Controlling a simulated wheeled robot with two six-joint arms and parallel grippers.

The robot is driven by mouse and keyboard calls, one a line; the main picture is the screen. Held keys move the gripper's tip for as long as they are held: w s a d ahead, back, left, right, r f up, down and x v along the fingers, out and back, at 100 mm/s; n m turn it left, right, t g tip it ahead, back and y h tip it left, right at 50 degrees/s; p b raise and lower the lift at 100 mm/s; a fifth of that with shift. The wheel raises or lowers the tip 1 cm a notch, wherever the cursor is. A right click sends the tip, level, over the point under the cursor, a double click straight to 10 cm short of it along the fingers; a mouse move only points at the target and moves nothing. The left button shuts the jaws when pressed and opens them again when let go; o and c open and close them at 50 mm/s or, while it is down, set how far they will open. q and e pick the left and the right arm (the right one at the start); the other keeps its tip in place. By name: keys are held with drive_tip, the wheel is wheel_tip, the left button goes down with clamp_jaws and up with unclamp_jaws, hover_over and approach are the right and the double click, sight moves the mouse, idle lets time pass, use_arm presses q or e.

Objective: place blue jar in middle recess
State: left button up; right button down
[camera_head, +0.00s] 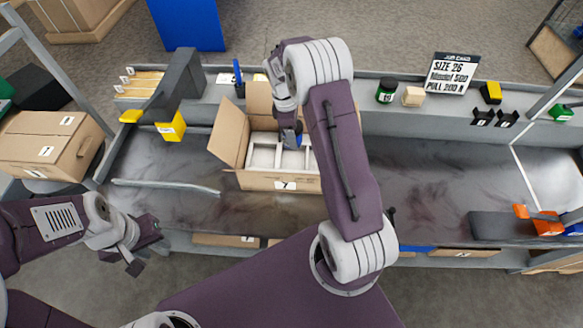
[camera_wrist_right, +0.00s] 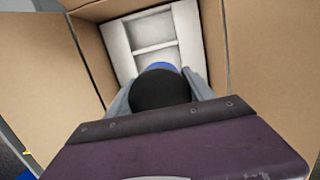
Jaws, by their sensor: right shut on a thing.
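The blue jar (camera_wrist_right: 160,90), with a black lid facing the camera, is held between the fingers of my right gripper (camera_wrist_right: 160,95). In the head view the right gripper (camera_head: 291,138) points down into an open cardboard box (camera_head: 285,182), mostly hiding the jar. A white insert (camera_head: 262,156) with recesses lies in the box; it also shows in the right wrist view (camera_wrist_right: 153,48), where two recesses look empty. The jar and gripper hide the rest. I cannot tell whether the jar touches the insert. My left gripper (camera_head: 146,254) is open and empty, left of the box near the bench's front edge.
The box flaps stand open around the gripper. A green-black jar (camera_head: 387,90), a small tan block (camera_head: 413,96) and a job card (camera_head: 452,74) stand on the back ledge. A pale rod (camera_head: 165,186) lies on the bench to the left. The bench right of my arm is mostly clear.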

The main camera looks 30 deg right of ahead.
drive_tip(key=shift+w+d+f, duration=0.15)
drive_tip(key=shift+d+f, duration=0.05)
drive_tip(key=shift+f, duration=0.65)
drive_tip(key=shift+d+f+b, duration=0.15)
drive_tip(key=shift+b, duration=0.15)
drive_tip(key=b, duration=0.1)
hover_over(296, 161)
drive_tip(key=f, duration=0.6)
drive_tip(key=shift+w+a+f, duration=0.1)
drive_tip(key=shift+w+a, duration=0.1)
wheel_tip(296, 161, down, 3)
drive_tip(key=shift+s+b, duration=0.1)
drive_tip(key=shift+b, duration=0.25)
drive_tip(key=shift+f, duration=0.4)
use_arm(q)
wheel_tip(296, 161, down, 3)
drive_tip(key=shift+f, duration=0.1)
use_arm(e)
drive_tip(key=shift+f, duration=0.1)
drive_tip(key=c, duration=0.7)
unclamp_jaws()
drive_tip(key=shift+o, duration=0.2)
